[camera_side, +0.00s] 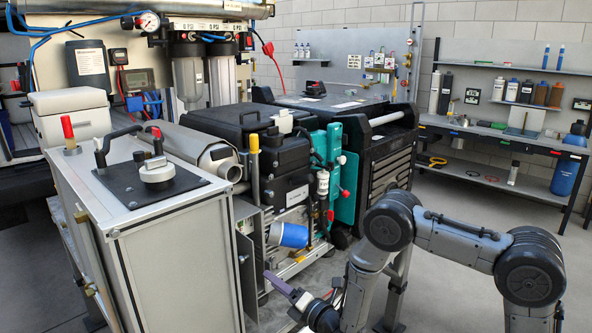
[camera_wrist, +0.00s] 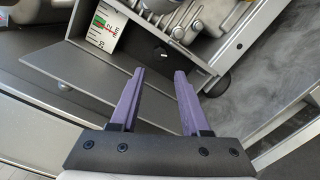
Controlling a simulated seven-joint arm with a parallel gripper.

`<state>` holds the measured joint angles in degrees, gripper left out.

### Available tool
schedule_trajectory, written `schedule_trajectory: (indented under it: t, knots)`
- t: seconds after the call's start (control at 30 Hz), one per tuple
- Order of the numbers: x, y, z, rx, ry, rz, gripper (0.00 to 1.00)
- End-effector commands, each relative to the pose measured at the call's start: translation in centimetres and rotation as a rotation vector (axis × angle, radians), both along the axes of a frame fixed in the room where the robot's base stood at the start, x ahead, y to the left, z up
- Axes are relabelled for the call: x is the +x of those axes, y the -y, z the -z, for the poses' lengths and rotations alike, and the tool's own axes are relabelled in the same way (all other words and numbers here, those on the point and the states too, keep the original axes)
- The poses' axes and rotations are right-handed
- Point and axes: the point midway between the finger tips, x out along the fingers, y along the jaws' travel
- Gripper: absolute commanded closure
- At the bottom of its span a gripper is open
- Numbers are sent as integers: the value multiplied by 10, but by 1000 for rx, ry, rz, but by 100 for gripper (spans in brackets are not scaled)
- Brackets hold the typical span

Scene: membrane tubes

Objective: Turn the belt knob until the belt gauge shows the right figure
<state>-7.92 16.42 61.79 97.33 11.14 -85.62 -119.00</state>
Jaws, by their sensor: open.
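The likely belt gauge is a small white scale plate (camera_wrist: 106,27) with a green band, red marks and figures. It shows in the wrist view at the upper left, inside an open grey metal housing, tilted in the picture; I cannot read its setting. I cannot make out the belt knob for certain. A small dark part with a white mark (camera_wrist: 161,50) sits in the housing, just beyond my fingertips. My gripper (camera_wrist: 158,73) is open with nothing between its purple fingers, which point into the housing opening. In the side view my gripper (camera_side: 268,274) is low beside the grey cabinet.
The grey housing wall (camera_wrist: 95,85) lies close to the left finger. A metal rail (camera_wrist: 235,45) and a dark round foot (camera_wrist: 217,85) are at the right, with bare floor beyond. In the side view a blue cylinder (camera_side: 289,235) sticks out above my gripper.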

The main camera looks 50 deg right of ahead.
Motion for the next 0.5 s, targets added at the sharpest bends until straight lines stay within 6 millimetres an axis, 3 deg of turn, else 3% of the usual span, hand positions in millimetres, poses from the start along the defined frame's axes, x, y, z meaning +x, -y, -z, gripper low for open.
schedule_trajectory:
  t: [0.13, 0.5]
  knots:
    - [-28, -2, 0, 0, -1, 0, 54]
    - [-9, 7, -67, 21, 131, 21, 54]
